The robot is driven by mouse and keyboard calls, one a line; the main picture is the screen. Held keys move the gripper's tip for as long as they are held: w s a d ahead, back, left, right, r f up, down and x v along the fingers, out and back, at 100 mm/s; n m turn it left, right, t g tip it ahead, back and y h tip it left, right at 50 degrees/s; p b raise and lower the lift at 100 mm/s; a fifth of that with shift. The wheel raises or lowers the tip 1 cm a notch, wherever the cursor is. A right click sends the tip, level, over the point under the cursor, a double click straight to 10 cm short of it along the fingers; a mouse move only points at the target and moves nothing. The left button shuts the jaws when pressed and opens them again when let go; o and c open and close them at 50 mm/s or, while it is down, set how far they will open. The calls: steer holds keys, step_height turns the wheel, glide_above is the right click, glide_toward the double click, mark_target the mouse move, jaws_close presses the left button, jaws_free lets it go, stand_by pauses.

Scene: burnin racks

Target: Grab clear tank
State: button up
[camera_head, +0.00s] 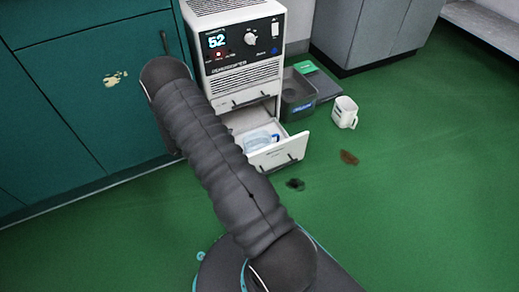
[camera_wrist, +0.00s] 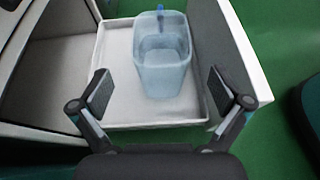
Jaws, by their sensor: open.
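The clear tank (camera_wrist: 163,72) is a see-through, bluish container with a blue part at its far edge. It stands in the white pulled-out drawer (camera_wrist: 118,106) of a white machine. In the head view the tank (camera_head: 258,140) shows small inside the open drawer (camera_head: 284,154). My gripper (camera_wrist: 161,92) is open in the wrist view, with one finger on each side of the tank's near part. Gaps show between the fingers and the tank, and I see no contact. In the head view my gripper is hidden behind my arm.
The white machine (camera_head: 237,45) with a lit display stands against teal cabinets (camera_head: 75,75). A dark grey bin (camera_head: 297,95) and a white jug (camera_head: 344,112) are on the green floor to its right. A brown scrap (camera_head: 349,157) and a dark scrap (camera_head: 295,184) lie nearer. The floor at right is mostly clear.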

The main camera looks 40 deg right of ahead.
glide_toward(270, 138)
steer(key=f, duration=0.1)
steer(key=shift+w+b+x, duration=0.15)
steer(key=shift+b+x, duration=0.1)
steer(key=shift+x, duration=1.1)
steer(key=shift+w+b+x, duration=0.15)
steer(key=shift+b+x, duration=0.1)
steer(key=shift+x, duration=1.05)
steer(key=shift+d+f, duration=0.1)
steer(key=c, duration=1.5)
steer(key=shift+c, duration=0.3)
steer(key=shift+r, duration=0.2)
